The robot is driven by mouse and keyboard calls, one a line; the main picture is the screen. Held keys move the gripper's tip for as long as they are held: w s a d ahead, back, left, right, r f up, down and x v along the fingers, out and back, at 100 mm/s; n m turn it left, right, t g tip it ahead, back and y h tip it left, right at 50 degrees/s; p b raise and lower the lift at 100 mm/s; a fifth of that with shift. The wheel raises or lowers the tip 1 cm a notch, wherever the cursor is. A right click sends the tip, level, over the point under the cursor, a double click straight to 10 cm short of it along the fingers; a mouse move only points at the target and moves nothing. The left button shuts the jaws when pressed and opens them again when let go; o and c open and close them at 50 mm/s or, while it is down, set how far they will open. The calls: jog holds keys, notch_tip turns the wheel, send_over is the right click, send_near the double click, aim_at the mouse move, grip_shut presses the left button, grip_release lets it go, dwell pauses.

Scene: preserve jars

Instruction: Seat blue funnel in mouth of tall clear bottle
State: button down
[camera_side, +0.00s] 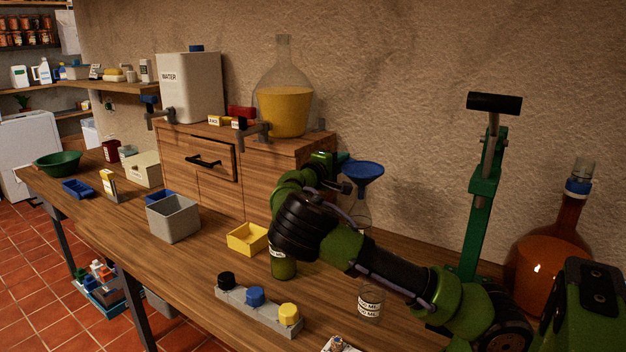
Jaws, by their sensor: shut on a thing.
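The blue funnel (363,170) is upright, with its wide rim on top, beside the end of my arm. My gripper (347,186) is shut on the funnel at its left side; the fingertips are small and partly hidden by my arm. The tall clear bottle (359,212) stands on the bench directly below the funnel in this view, its lower part hidden behind my arm. The funnel's narrow end overlaps the bottle's neck in the picture. I cannot tell whether the stem is inside the mouth or just above or in front of it.
A green jar (284,265) and a clear labelled jar (370,302) stand close to my arm. A grey rack (268,321) with coloured caps lies at the front. A yellow tray (247,239) and grey bin (173,219) are left. A green press (481,205) stands right.

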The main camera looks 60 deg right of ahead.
jog(key=c, duration=1)
grip_release()
jog(key=a, duration=1.7)
jog(key=shift+w, duration=0.35)
